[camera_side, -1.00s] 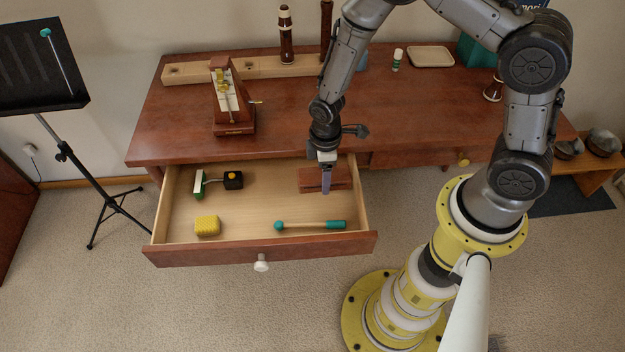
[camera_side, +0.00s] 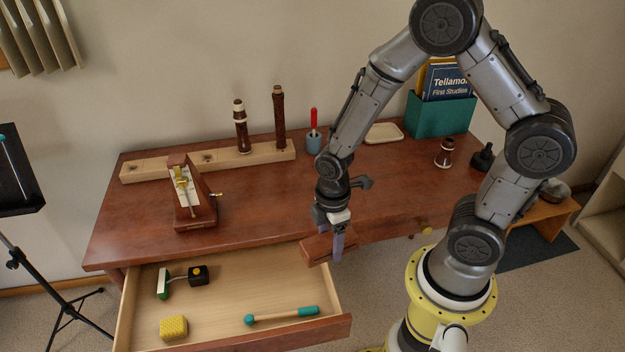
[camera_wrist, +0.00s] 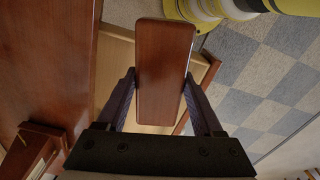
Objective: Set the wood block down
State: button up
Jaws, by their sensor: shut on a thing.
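The wood block (camera_side: 315,250) is a reddish-brown bar. My gripper (camera_side: 337,250) is shut on it and holds it level or nearly so above the back right corner of the open drawer (camera_side: 250,340). In the wrist view the block (camera_wrist: 163,65) lies between the two dark fingers of my gripper (camera_wrist: 160,80), with the pale drawer floor below it. The block looks clear of the drawer floor. In the side view one finger covers part of the block.
The drawer holds a yellow sponge (camera_side: 173,327), a teal-ended mallet (camera_side: 282,315) and a green-and-black tool (camera_side: 180,280). On the desktop (camera_side: 265,205) stand a metronome (camera_side: 190,195), a wooden rack (camera_side: 210,160) and a teal file box (camera_side: 440,115). The desktop's middle is clear.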

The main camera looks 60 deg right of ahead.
jog(key=w+d+r+m, duration=0.2)
jog(key=w+d+r, duration=0.4)
jog(key=d, duration=0.4)
send_over(301, 199)
jog(key=s, duration=0.1)
jog(key=shift+m, duration=0.3)
notch_tip(301, 199, down, 7)
jog(key=shift+a+f, duration=0.15)
jog(key=shift+w+f, duration=0.45)
jog(key=shift+f, duration=1.6)
jog(key=shift+f, duration=0.15)
jog(key=o, duration=1.5)
